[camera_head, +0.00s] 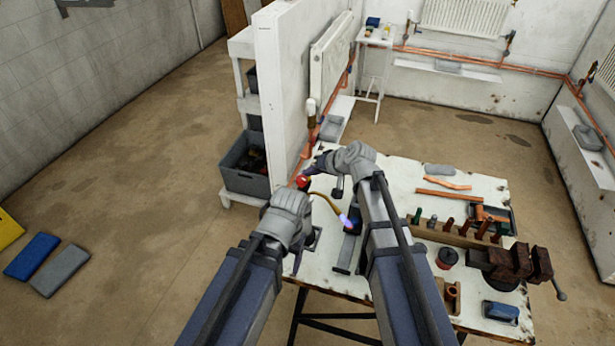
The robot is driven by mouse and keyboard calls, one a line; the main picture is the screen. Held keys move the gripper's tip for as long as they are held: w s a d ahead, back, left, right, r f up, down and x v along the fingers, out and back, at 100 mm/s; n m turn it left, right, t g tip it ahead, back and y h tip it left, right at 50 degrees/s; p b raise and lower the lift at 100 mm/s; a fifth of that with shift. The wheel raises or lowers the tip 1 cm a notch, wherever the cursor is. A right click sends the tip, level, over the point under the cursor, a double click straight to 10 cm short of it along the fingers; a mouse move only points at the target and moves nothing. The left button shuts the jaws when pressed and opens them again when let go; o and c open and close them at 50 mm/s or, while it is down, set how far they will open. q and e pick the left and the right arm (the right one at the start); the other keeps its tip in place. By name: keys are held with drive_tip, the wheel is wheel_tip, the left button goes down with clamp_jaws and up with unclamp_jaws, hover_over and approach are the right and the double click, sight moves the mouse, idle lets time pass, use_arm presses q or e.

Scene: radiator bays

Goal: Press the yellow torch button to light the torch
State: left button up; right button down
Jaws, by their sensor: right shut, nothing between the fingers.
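The torch (328,203) shows as a thin curved brass tube above the near left part of the workbench (395,180). A violet-blue glow with a pale core shows at its lower right tip. A red part (303,182) shows at the tube's upper left end. The yellow button cannot be made out. My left gripper (296,183) is beside the torch's upper end; my own wrist hides most of its fingers and the torch body. My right gripper (314,168) is shut and empty, pointing left just above the red part. Whether it touches the torch cannot be told.
A white partition with a radiator (330,55) stands behind. The floor at left is mostly clear.

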sight(310, 183)
drive_tip(key=shift+r, duration=0.15)
drive_tip(key=shift+r+p, duration=0.75)
drive_tip(key=shift+p, duration=0.15)
wheel_tip(310, 183, up, 5)
drive_tip(key=p, duration=0.5)
idle(0.6)
